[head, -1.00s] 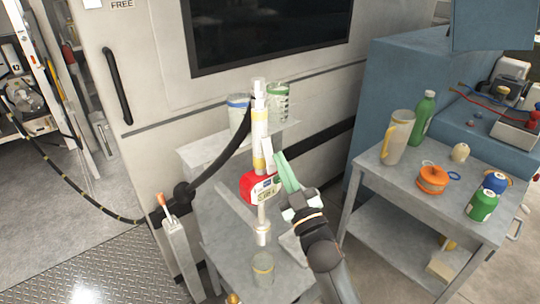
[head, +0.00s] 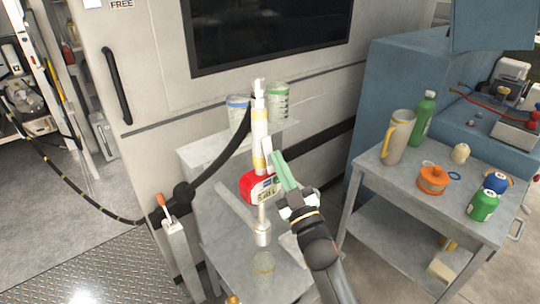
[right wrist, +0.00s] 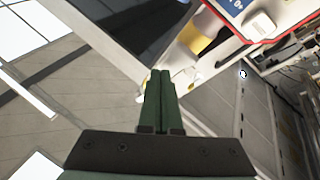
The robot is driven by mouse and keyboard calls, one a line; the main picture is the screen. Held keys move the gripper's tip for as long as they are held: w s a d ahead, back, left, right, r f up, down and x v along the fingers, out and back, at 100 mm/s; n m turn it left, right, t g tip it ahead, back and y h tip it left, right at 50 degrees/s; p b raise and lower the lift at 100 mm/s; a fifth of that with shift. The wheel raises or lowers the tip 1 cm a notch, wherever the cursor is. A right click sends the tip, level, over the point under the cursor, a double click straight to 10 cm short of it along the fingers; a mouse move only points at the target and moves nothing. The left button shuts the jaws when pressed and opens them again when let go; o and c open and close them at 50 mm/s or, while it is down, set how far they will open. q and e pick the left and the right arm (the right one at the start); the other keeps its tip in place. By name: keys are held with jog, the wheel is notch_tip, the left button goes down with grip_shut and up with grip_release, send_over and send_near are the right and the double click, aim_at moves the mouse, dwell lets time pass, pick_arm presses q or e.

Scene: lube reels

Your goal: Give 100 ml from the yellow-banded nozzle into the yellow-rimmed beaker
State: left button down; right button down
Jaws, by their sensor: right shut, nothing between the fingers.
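The yellow-banded nozzle (head: 260,125) stands upright, with a red-cased meter (head: 250,190) on it and its tip pointing down. The meter's digits are too small to read surely. The clear yellow-rimmed beaker (head: 263,262) stands below the tip on the grey stand; I cannot tell its liquid level. My right gripper (head: 275,156) is shut and empty, its green fingers beside a pale lever (head: 266,150) on the nozzle; I cannot tell if they touch. In the right wrist view the fingers (right wrist: 160,75) are together, with the red meter (right wrist: 262,38) at upper right. My left gripper is out of view.
A blue-rimmed beaker (head: 238,112) and a green-rimmed beaker (head: 277,100) stand on the shelf behind. A black hose (head: 222,160) curves left of the nozzle.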

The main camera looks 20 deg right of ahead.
jog(key=shift+w+a+f+b, duration=0.2)
jog(key=shift+w+b, duration=0.1)
jog(key=shift+w, duration=0.2)
dwell(0.4)
jog(key=shift+r, duration=0.1)
jog(key=shift+s+d+r+p, duration=0.15)
jog(key=shift+s+d+p, duration=0.05)
jog(key=shift+s+p, duration=0.25)
jog(key=shift+s+d+r+p, duration=0.15)
jog(key=shift+s+p, duration=0.15)
jog(key=shift+s, duration=0.2)
jog(key=s+p, duration=0.1)
jog(key=s+d+r+p, duration=0.1)
jog(key=s, duration=0.1)
jog(key=s+p, duration=0.1)
jog(key=shift+s+d+r, duration=0.25)
jog(key=shift+r, duration=0.05)
dwell(0.4)
